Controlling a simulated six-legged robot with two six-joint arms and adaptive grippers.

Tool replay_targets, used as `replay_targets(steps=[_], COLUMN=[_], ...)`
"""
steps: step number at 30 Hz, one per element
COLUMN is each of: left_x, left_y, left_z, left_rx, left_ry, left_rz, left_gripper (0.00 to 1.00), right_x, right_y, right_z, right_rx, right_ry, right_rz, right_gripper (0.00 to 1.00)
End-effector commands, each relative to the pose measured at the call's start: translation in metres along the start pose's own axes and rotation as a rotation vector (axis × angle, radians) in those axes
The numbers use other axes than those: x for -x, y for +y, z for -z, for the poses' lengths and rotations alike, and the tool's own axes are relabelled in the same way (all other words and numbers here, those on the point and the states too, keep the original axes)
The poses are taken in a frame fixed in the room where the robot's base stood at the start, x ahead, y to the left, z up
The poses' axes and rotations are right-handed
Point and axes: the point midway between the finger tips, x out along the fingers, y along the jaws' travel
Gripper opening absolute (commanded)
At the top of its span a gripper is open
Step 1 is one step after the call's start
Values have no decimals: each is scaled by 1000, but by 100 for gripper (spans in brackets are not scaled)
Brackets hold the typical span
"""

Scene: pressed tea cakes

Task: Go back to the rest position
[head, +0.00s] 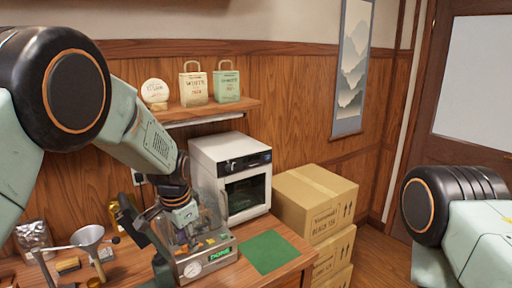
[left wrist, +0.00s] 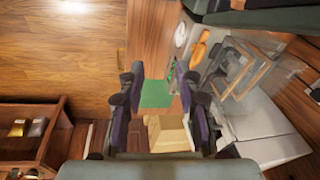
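My left arm comes in from the left in the head view, and its gripper (head: 150,238) is over the workbench, beside and in front of a machine with a green display (head: 218,255). In the left wrist view the two dark fingers of the left gripper (left wrist: 160,85) stand apart with a gap between them. Nothing is held there; the green mat (left wrist: 157,94) and a cardboard box (left wrist: 168,133) show through the gap, farther off. Part of my right arm shows at the right edge of the head view; its gripper is out of view.
The bench holds the green mat (head: 268,252), a white oven-like appliance (head: 230,170), a metal funnel (head: 87,237) and a foil bag (head: 33,238). A wall shelf (head: 210,110) carries two paper bags and a round cake. Stacked cardboard boxes (head: 315,205) stand right of the bench.

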Motion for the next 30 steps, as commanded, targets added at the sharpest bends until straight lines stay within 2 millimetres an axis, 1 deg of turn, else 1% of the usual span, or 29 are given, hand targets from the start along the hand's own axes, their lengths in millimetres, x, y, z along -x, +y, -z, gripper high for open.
replay_targets(steps=[2, 5, 8, 9, 11, 12, 14, 15, 17, 18, 20, 21, 23, 24, 29, 30], left_x=[-8, -31, -69, -87, -116, -135, -162, -179, -201, -214, -232, -243, -258, -267, -298, -304], left_y=[-1, 1, 12, 19, 32, 43, 60, 72, 91, 104, 123, 136, 155, 168, 220, 233], left_z=[-4, -15, -39, -52, -74, -90, -114, -131, -156, -171, -195, -210, -233, -248, -305, -319], left_rx=[54, 140, 245, 289, 356, 399, 460, 497, 549, 579, 622, 647, 683, 705, 763, 772], left_ry=[27, 64, 98, 110, 125, 133, 141, 142, 143, 141, 133, 126, 112, 100, 32, 8], left_rz=[29, 63, 89, 96, 102, 103, 103, 100, 94, 89, 79, 72, 61, 53, 13, 2], left_gripper=[34, 34, 34, 34, 34, 34, 34, 34, 34, 34, 34, 34, 34, 34, 34, 34], right_x=[0, -5, -19, -26, -38, -48, -61, -70, -83, -91, -104, -112, -124, -133, -165, -173], right_y=[0, 0, 0, 0, 0, 0, 0, 0, 1, 1, 1, 1, 1, 1, 1, 1], right_z=[0, 0, 0, 0, 0, 0, 0, 0, 0, 0, 0, 0, 0, 0, 0, 0], right_rx=[0, 0, 0, 0, 0, 0, 0, 0, 0, 0, 0, 0, 0, 0, 0, 0], right_ry=[0, 0, 0, 0, 0, 0, 0, 0, -1, -1, -1, -1, -1, -1, -1, -1], right_rz=[0, 0, 0, 0, 0, 0, 0, 0, 0, 0, 0, 0, 0, 0, 0, 0], right_gripper=[40, 40, 40, 40, 40, 40, 40, 40, 40, 40, 40, 40, 40, 40, 40, 40])
